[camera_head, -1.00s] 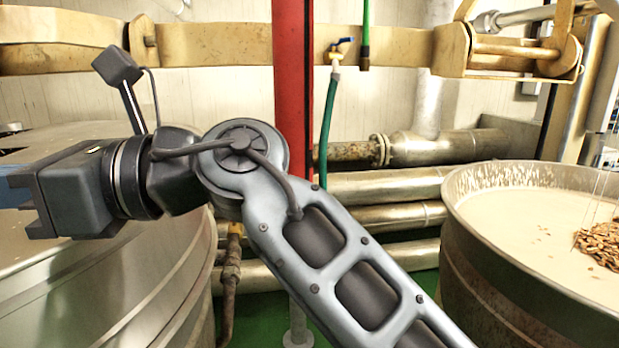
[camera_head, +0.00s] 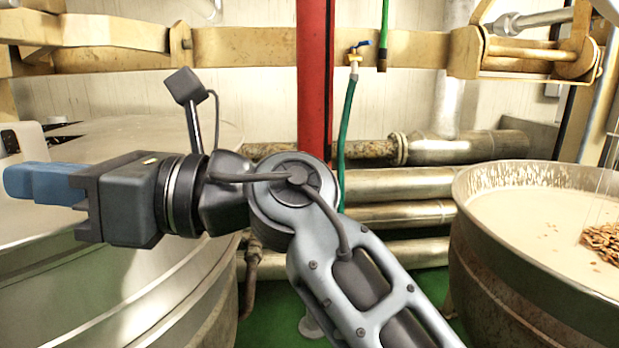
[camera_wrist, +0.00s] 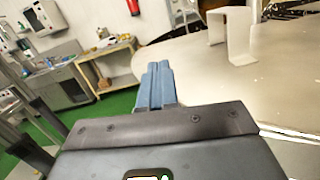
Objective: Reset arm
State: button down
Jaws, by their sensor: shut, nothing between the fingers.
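My arm reaches up from the bottom of the head view and bends to the left. My gripper (camera_head: 38,184) points left, with its blue fingers closed together and nothing between them. It is in front of and above the closed metal kettle (camera_head: 150,290) on the left. In the wrist view the blue fingers (camera_wrist: 158,84) show pressed together side by side, pointing away past the edge of the pale kettle lid (camera_wrist: 215,72).
An open kettle (camera_head: 470,240) with cream mass and nuts (camera_head: 604,241) stands at the right. A red post (camera_head: 314,80), green hose (camera_head: 347,130) and pipes (camera_head: 390,185) are behind. The wrist view shows a white bracket (camera_wrist: 240,35) on the lid, a bench (camera_wrist: 105,58) and a sink unit (camera_wrist: 55,75).

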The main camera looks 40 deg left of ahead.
jog(key=w+d+f+m+t+y+p, duration=0.25)
jog(key=w+d+m+t+y, duration=0.6)
jog(key=d+m+y, duration=0.7)
jog(key=w+d+f+m+t+h+p, duration=0.1)
jog(key=w+d+f+m+t+h, duration=0.25)
jog(key=m+t, duration=0.55)
jog(key=d+f+m+t+h, duration=0.2)
jog(key=d+m+t+h, duration=0.3)
jog(key=m+t, duration=0.4)
jog(key=w+d+f+m+t+h+p, duration=0.1)
jog(key=d+f+m+t+h, duration=0.15)
jog(key=d+m+t, duration=0.65)
jog(key=s+d+f+m+h+p, duration=0.2)
jog(key=s+d+f+m+h, duration=0.3)
jog(key=d+f+m+h, duration=0.5)
jog(key=s+d+f+m+g+h+p, duration=0.1)
jog(key=s+d+m+g+h+p, duration=0.1)
jog(key=s+d+m+g+h, duration=0.4)
jog(key=s+d+m+h, duration=0.1)
jog(key=s+d+m, duration=0.3)
jog(key=s+d, duration=0.4)
jog(key=shift+d+f, duration=0.25)
jog(key=shift+s+h, duration=0.1)
jog(key=shift+h, duration=0.15)
